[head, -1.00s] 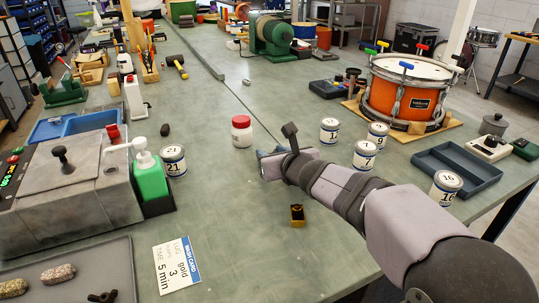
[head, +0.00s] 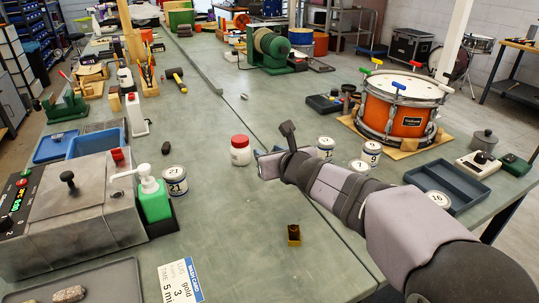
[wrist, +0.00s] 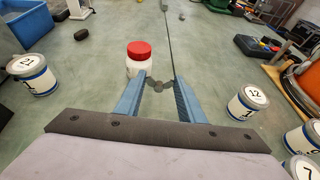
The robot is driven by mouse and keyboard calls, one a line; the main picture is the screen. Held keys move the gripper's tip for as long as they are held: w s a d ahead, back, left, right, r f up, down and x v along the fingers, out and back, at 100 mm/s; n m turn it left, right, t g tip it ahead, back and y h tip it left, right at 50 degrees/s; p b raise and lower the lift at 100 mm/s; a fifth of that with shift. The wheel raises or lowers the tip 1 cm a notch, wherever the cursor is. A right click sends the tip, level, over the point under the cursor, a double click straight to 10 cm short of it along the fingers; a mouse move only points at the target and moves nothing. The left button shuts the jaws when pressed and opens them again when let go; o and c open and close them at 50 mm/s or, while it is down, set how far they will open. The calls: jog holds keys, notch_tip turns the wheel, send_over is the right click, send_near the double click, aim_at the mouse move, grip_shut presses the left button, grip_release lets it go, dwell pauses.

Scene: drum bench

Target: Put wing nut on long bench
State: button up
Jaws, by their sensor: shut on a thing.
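My gripper (wrist: 159,84) has two blue fingers in the wrist view. They are shut on a small dark grey wing nut (wrist: 157,86) with rounded wings. The wing nut is between the fingertips, above the bench surface; the exact gap is hard to judge. In the head view my gripper (head: 266,164) is over the middle of the long green bench (head: 225,215), just right of the white jar with a red lid (head: 240,156). The wing nut is hidden there. In the wrist view the jar (wrist: 138,62) stands just beyond the left finger.
Labelled cans (head: 325,149) stand to the right, near a shallow dark tray (head: 450,184) and an orange drum (head: 395,112). A green pump bottle (head: 153,195) and another can (head: 175,182) stand left. A small brass block (head: 294,235) sits in front. Bench between is mostly clear.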

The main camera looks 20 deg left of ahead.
jog(key=shift+r+p, duration=1.1)
jog(key=shift+r, duration=0.7)
